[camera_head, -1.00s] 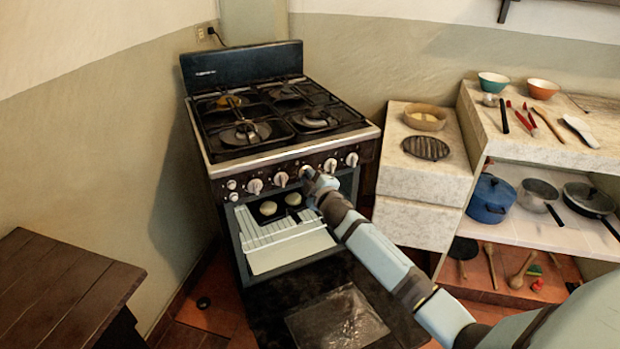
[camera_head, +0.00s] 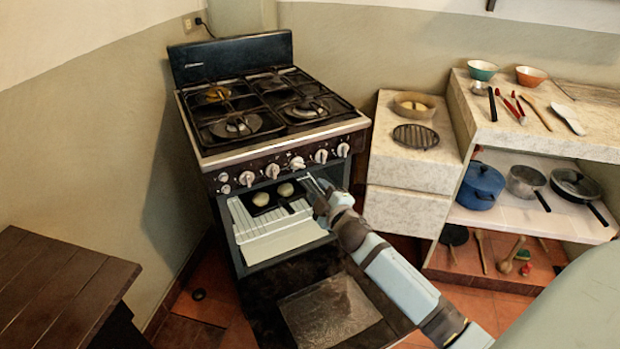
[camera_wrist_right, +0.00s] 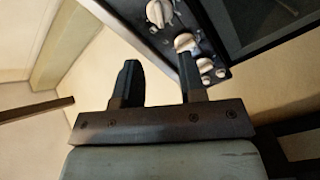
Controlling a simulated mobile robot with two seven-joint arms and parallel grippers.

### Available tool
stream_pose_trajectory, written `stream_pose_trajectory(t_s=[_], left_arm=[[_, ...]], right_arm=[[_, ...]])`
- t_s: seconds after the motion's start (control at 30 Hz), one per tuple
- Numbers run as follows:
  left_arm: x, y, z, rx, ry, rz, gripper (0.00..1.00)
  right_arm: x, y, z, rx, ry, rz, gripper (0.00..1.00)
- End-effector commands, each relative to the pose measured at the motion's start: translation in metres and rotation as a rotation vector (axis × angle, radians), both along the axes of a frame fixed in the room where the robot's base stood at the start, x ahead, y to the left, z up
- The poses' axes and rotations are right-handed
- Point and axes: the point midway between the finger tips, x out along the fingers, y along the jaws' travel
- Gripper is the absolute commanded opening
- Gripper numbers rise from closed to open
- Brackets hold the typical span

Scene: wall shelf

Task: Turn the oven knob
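The black stove (camera_head: 262,149) stands against the wall, with a row of white knobs on its front panel. The middle knob (camera_head: 297,163) is now uncovered, with another knob (camera_head: 272,171) to its left and one (camera_head: 321,156) to its right. My right gripper (camera_head: 316,184) is just below and right of the middle knob, in front of the oven opening. In the right wrist view my gripper (camera_wrist_right: 158,70) has its fingers apart with nothing between them. Its right finger overlaps the panel near a knob (camera_wrist_right: 184,42). My left gripper is not in view.
The oven door (camera_head: 330,312) hangs open, with a rack (camera_head: 262,226) and two round pale items inside. A counter (camera_head: 412,170) and shelves with pots stand to the right. A dark wooden table (camera_head: 60,285) is at the left.

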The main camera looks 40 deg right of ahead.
Motion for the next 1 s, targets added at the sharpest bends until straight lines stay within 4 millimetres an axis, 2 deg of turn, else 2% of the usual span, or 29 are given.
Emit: stream_pose_trajectory(t_s=[0.1,0.2,0.5,0.53,0.6,0.7,1.0], left_arm=[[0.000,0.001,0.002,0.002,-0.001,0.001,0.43],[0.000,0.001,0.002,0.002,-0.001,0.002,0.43],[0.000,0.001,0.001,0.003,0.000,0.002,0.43],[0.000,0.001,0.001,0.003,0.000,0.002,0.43],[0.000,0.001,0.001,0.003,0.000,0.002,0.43],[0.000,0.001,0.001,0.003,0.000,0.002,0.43],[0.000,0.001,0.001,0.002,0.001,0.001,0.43]], right_arm=[[-0.016,0.002,0.000,0.000,0.000,-0.001,0.37],[-0.024,0.003,0.000,-0.001,0.001,-0.001,0.37],[-0.026,0.004,0.000,-0.002,-0.001,-0.001,0.37],[-0.026,0.004,0.000,-0.002,-0.001,-0.001,0.35],[-0.026,0.004,0.000,-0.002,-0.001,-0.001,0.19],[-0.026,0.004,0.000,-0.001,-0.001,-0.001,0.00],[-0.026,0.004,0.000,-0.001,-0.001,-0.001,0.00]])
